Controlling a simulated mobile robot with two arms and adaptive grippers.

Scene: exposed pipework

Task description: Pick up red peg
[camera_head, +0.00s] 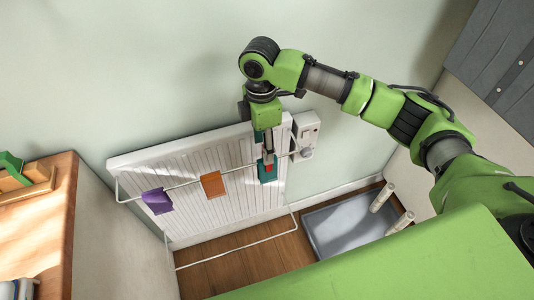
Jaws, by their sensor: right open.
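The red peg (268,161) shows as a small red patch at the top of a teal cloth (267,174), which hangs on the white rail in front of the radiator. My right gripper (267,151) points down from above, with its fingertips right at the peg. It is open, and its fingers hide part of the peg. I cannot tell whether the fingers touch the peg. My left gripper is not in view.
An orange cloth (213,185) and a purple cloth (157,201) hang further left along the rail, before the white radiator (225,208). A grey tray (340,228) lies on the wooden floor at right. A wooden top (45,220) stands at far left.

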